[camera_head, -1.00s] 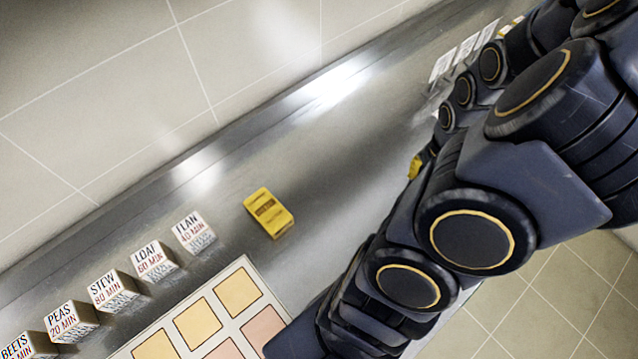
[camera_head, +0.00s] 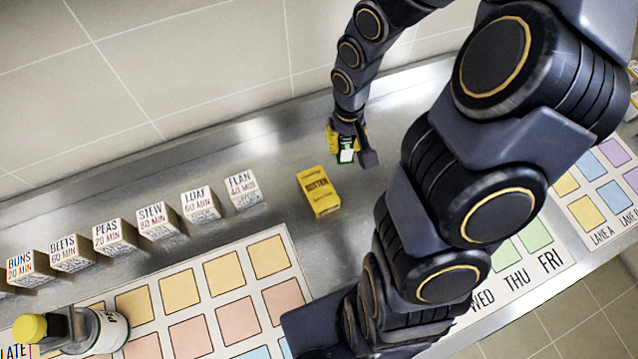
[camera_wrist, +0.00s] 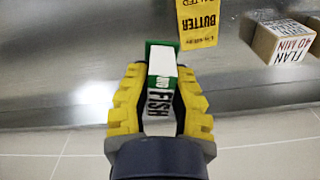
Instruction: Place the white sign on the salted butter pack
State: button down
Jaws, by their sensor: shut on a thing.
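A yellow butter pack (camera_head: 319,191) lies on the metal counter with its printed face up; it shows in the wrist view (camera_wrist: 200,22) just ahead of the fingers. My gripper (camera_head: 347,153) has yellow finger pads and is a little behind and to the right of the pack, apart from it. In the wrist view my gripper (camera_wrist: 160,100) is shut on a small white sign (camera_wrist: 161,62) with a green edge and the word FISH. The pads hide part of the sign. I cannot tell its exact height above the counter.
A row of white label blocks, with the FLAN block (camera_head: 244,190) nearest the pack, stands along the counter to the left. A board of coloured squares (camera_head: 205,258) lies in front. A tiled wall (camera_head: 190,60) closes the back.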

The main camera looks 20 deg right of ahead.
aim_at(313, 175)
jog(key=w+a+n, duration=0.2)
jog(key=a+n, duration=0.1)
jog(key=a, duration=0.3)
jog(key=shift+s+d+f, duration=0.1)
jog(key=shift+f, duration=3.95)
jog(key=shift+f, duration=0.15)
jog(key=c, duration=1.1)
grip_release()
